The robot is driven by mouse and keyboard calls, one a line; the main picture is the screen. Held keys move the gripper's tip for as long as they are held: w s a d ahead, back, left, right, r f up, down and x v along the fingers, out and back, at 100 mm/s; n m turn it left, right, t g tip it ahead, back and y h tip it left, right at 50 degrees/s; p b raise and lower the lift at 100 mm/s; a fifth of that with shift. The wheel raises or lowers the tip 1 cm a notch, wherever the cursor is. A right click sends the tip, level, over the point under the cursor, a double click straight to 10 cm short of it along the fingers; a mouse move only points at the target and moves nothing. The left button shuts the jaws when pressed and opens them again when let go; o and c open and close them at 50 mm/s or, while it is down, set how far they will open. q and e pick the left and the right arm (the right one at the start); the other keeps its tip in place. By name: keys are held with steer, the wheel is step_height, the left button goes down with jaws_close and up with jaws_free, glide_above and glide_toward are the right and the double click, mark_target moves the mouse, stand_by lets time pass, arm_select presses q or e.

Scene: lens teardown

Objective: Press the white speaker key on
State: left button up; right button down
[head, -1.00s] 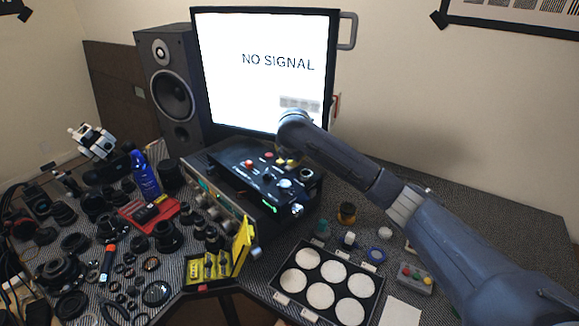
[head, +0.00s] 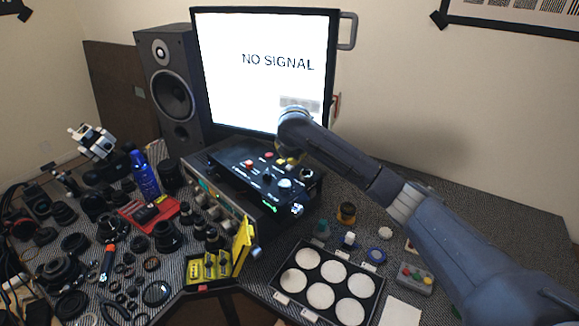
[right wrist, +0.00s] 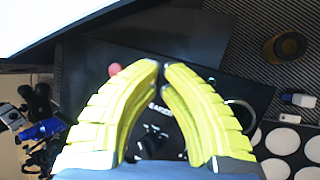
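The black control box (head: 262,180) sits on a larger unit below the monitor, with red and yellow buttons and a pale round knob (head: 285,184) on top. My right gripper (head: 285,160) is over the back part of this box. In the right wrist view its yellow fingers (right wrist: 162,66) curve together, tips almost meeting, with nothing between them. A red button (right wrist: 115,69) shows beside the left finger, and partly hidden white lettering (right wrist: 158,109) shows between the fingers. I cannot make out the white speaker key; the fingers may cover it. My left gripper is not in view.
A monitor (head: 265,90) reading NO SIGNAL stands close behind the box, with a loudspeaker (head: 170,95) to its left. Lens parts crowd the left table. A tray of white discs (head: 300,247) and a small button box (head: 414,278) lie at front right.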

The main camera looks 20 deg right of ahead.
steer(key=shift+r, duration=0.1)
steer(key=shift+r, duration=2.95)
